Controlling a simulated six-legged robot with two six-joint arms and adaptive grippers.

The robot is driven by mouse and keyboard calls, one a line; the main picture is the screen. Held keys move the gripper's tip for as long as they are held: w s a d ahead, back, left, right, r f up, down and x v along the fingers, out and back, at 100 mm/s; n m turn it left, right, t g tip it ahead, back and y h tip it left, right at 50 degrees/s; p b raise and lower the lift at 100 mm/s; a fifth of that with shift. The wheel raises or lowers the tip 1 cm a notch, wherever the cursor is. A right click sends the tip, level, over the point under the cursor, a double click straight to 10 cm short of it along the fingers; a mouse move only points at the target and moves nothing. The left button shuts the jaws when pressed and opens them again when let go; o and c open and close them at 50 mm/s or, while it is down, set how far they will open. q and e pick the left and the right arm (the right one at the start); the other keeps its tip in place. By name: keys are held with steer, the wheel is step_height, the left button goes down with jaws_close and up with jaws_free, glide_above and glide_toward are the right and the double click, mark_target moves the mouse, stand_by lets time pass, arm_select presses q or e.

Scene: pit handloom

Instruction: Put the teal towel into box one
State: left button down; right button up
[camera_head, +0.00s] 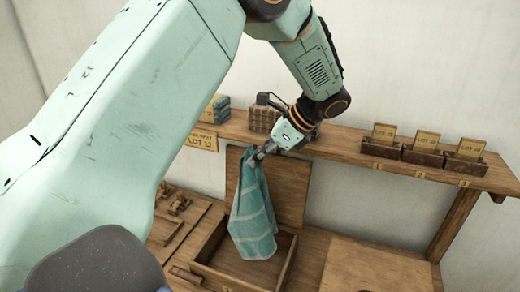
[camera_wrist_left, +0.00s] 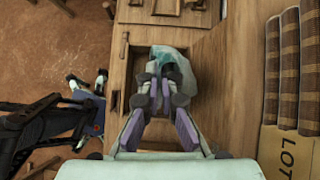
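The teal towel (camera_head: 254,215), with pale checks, hangs bunched at its top from my left gripper (camera_head: 263,151). The gripper is shut on it. Its lower end shows over the inside of an open wooden box (camera_head: 280,272) with a raised lid behind; I cannot tell whether it touches the box floor. A mark on the box front is too small to read. In the left wrist view my left gripper (camera_wrist_left: 160,86) is shut on the teal towel (camera_wrist_left: 175,60) above the box's dark opening.
A shelf (camera_head: 350,142) runs behind, with small boxes holding LOT cards (camera_head: 470,149) at the right, and a brown bundle (camera_head: 263,119). Wooden pieces (camera_head: 178,205) lie left of the box. A pale board (camera_head: 375,270) lies to its right.

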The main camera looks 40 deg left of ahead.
arm_select(q)
steer(key=s+f+b, duration=0.2)
steer(key=f+b, duration=0.3)
steer(key=f, duration=1)
steer(key=s+d+f+b, duration=0.1)
steer(key=f+b, duration=0.4)
steer(key=f, duration=0.9)
steer(key=shift+s+d+f+b, duration=0.2)
steer(key=shift+s+f+b, duration=0.15)
steer(key=shift+s, duration=0.2)
stand_by(1.8)
